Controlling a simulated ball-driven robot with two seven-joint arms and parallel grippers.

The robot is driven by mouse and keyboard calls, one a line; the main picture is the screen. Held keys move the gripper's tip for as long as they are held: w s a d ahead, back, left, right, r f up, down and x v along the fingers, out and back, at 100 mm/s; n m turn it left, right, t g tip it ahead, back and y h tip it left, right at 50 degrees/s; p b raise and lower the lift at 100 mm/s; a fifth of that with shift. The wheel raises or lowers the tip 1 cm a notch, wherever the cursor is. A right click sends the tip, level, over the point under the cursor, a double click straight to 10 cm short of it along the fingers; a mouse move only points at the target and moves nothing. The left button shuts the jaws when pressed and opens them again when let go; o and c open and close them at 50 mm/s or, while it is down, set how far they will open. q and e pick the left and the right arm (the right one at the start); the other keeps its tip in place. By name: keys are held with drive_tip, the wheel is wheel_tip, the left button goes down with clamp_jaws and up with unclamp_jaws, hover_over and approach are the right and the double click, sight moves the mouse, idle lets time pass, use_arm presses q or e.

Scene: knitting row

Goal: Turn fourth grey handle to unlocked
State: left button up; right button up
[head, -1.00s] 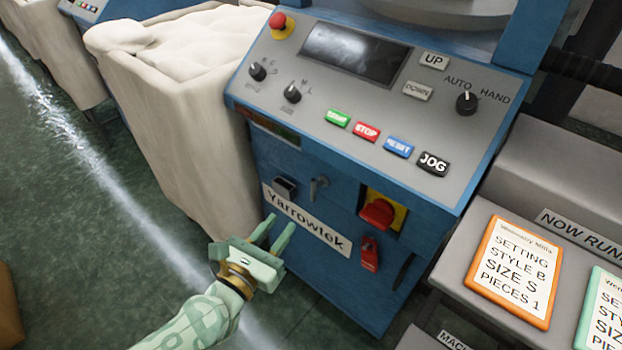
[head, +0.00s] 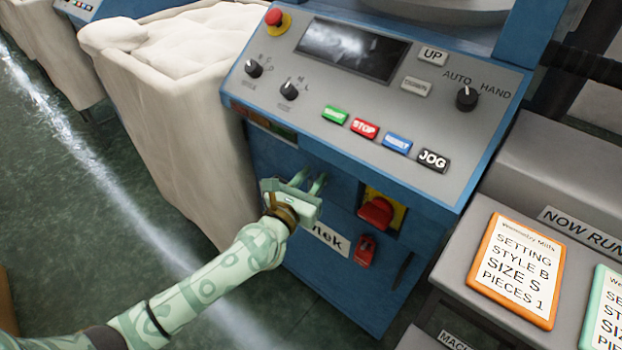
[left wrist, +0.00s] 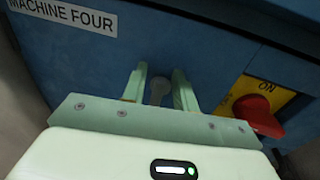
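The grey handle (left wrist: 158,90) is on the blue front of the knitting machine, which bears a MACHINE FOUR label (left wrist: 62,16) in the left wrist view. My left gripper (head: 309,181) is at the machine's front in the head view. Its two fingers are apart, and in the left wrist view (left wrist: 159,74) the handle shows between them, with gaps at both sides. The gripper hides the handle in the head view. How deep the handle sits between the fingers I cannot tell. My right gripper is not in view.
A red rotary switch (head: 377,212) on a yellow plate is just right of the gripper, with a red padlock-like part (head: 366,250) below it. The sloped control panel (head: 440,120) overhangs above. A cream fabric bin (head: 185,130) stands left. A bench (head: 455,262) with cards is at right.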

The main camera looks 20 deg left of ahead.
use_arm(q)
clamp_jaws()
